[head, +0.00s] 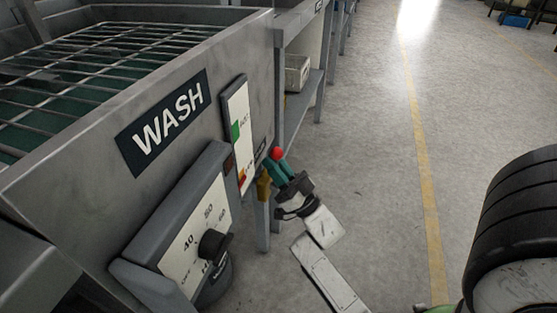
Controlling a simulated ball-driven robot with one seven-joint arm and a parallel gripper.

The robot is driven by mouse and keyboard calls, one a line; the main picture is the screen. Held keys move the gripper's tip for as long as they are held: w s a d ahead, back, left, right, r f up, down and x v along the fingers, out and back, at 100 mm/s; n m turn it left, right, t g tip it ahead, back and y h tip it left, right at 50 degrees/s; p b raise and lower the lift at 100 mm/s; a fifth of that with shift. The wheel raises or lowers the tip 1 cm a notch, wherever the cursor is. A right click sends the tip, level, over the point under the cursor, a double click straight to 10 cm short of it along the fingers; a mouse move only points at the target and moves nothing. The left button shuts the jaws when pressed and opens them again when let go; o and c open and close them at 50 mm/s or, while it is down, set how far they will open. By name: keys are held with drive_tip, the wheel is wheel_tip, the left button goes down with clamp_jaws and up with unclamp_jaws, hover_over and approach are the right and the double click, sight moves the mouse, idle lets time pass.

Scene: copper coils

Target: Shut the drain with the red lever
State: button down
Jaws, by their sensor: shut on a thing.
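The red lever (278,153) shows as a small round red end at the side of the grey wash tank (236,52). My gripper (277,166) has teal fingers and is shut on the lever, just below its red end. The fingers hide the rest of the lever, so its angle is hard to tell. A brass-coloured drain valve (264,187) sits just left of the fingers, low on the tank's side. The drain's outlet and any flow from it cannot be made out.
A dial box (181,229) with a black knob juts out from the tank's front, left of my gripper. A gauge strip (236,122) is above it. A metal grid (80,70) covers the tank. Open concrete floor (375,150) lies to the right.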

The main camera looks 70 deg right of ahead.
drive_tip(key=shift+s+a+r+n+t+y+b, duration=0.1)
drive_tip(key=shift+n+t+y+b, duration=0.05)
drive_tip(key=shift+n+y, duration=0.35)
drive_tip(key=shift+s+a+r+n+t+y+b, duration=0.1)
drive_tip(key=shift+s+n+t+y+b, duration=0.1)
drive_tip(key=shift+n+y, duration=0.25)
drive_tip(key=shift+s+a+n+t+y+b, duration=0.15)
drive_tip(key=shift+n+y, duration=0.2)
drive_tip(key=shift+n, duration=0.3)
drive_tip(key=shift+w, duration=0.1)
drive_tip(key=c, duration=1.3)
unclamp_jaws()
drive_tip(key=shift+r, duration=0.1)
drive_tip(key=shift+o, duration=1.1)
drive_tip(key=shift+w, duration=0.1)
drive_tip(key=shift+a, duration=0.1)
drive_tip(key=shift+f, duration=0.25)
drive_tip(key=d+p+v, duration=0.1)
drive_tip(key=v, duration=0.9)
drive_tip(key=shift+s+a, duration=0.4)
drive_tip(key=shift+a, duration=0.05)
drive_tip(key=shift+f, duration=0.15)
